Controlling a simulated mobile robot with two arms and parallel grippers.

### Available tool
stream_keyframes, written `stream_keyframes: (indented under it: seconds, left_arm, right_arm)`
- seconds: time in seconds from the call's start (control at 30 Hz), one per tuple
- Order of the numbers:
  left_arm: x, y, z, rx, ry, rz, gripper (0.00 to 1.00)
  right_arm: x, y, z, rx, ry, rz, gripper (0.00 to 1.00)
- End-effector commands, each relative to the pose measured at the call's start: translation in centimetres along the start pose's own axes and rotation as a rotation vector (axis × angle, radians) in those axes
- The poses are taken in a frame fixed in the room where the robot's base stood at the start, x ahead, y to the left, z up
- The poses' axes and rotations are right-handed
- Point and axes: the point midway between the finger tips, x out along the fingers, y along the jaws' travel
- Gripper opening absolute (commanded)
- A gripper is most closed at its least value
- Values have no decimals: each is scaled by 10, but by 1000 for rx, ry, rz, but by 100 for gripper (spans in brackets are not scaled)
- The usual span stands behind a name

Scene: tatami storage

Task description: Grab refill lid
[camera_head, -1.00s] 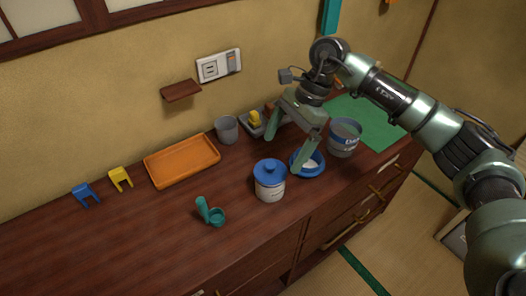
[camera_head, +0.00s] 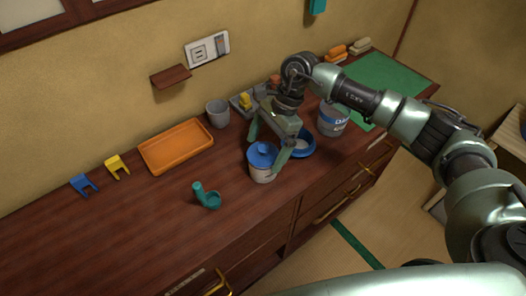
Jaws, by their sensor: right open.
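A white jar (camera_head: 263,174) stands on the wooden cabinet top with a round blue lid (camera_head: 261,157) on it; the lid has a small knob on top. My right gripper (camera_head: 268,145) is open, with its two green fingers pointing down at the lid. One finger is behind the lid and the other is at its right edge in the picture. I cannot tell whether either finger touches the lid. The jaws hold nothing. My left gripper is not in view.
A blue bowl (camera_head: 304,147) with white contents is close to the jar's right, with a grey-blue can (camera_head: 333,121) beyond. A teal scoop-like piece (camera_head: 206,198), orange tray (camera_head: 178,148) and grey cup (camera_head: 217,114) are to the left. The front left top is clear.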

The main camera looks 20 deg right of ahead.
Motion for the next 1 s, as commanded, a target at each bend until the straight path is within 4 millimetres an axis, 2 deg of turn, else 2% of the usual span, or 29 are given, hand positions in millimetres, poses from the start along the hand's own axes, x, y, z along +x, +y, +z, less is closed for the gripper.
stream_keyframes:
  seconds: [0.03,0.2,0.23,0.27,0.67,0.87,1.0]
  left_arm:
    - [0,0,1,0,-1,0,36]
    - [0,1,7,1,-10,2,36]
    - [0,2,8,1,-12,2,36]
    - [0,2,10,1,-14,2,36]
    - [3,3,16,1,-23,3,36]
    - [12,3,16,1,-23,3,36]
    - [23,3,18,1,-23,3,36]
  right_arm:
    - [0,0,0,0,0,0,100]
    - [0,0,0,0,0,0,53]
    - [0,0,0,0,0,0,44]
    - [0,0,0,0,0,-1,40]
    - [-8,-1,3,-1,-1,-3,40]
    - [-34,-2,13,-3,0,-6,40]
    - [-68,-2,28,-3,0,-9,40]
